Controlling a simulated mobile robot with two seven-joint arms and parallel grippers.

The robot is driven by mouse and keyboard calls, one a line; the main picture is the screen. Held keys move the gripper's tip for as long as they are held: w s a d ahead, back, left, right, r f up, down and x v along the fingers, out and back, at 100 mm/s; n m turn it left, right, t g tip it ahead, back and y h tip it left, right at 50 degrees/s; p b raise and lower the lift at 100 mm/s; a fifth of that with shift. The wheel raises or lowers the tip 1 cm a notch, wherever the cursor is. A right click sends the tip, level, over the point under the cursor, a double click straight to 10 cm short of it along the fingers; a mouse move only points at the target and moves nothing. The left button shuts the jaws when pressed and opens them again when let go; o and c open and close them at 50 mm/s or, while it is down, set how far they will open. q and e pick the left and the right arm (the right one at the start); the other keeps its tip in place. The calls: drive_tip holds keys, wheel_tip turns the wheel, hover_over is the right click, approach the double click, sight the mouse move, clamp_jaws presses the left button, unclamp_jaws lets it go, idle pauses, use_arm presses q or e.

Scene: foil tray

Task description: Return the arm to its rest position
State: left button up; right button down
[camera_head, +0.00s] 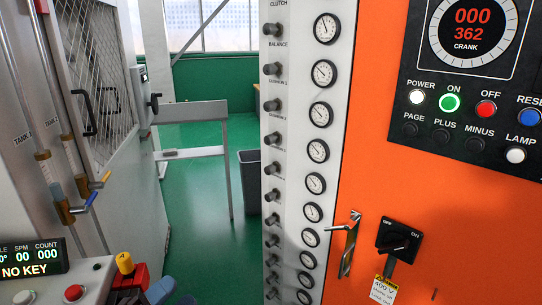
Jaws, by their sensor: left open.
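My left gripper (174,296) shows only in part at the bottom edge, left of centre. Its two blue-grey fingertips are apart, with nothing seen between them. It is just right of a red and black block with a yellow knob (125,263) at the corner of a grey control panel. I cannot tell whether it touches the block. Most of the left arm is out of the picture. My right gripper and arm are not in view. No foil tray is in view.
The grey panel (60,282) holds a red button (74,292) and a display (32,258) reading NO KEY. A mesh-doored machine (95,60) stands left. An orange cabinet (450,215) and a gauge column (288,150) stand right.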

use_arm(q)
drive_tip(key=s+a+f+n+t+y, duration=0.1)
drive_tip(key=a+f+n+y, duration=0.3)
drive_tip(key=f+n+y, duration=0.3)
drive_tip(key=s+a+f+n+y, duration=0.2)
drive_tip(key=a+f+n+y, duration=0.25)
drive_tip(key=n, duration=0.45)
drive_tip(key=s+a+f+n+g+y, duration=0.1)
drive_tip(key=s+f+n+g+y, duration=0.2)
drive_tip(key=s+f+n+g, duration=0.2)
drive_tip(key=s+f+n, duration=0.3)
drive_tip(key=f, duration=0.4)
drive_tip(key=shift+s+a+f+n+y, duration=0.25)
drive_tip(key=shift+s+a+n+y, duration=0.05)
drive_tip(key=shift+s+a+y, duration=0.1)
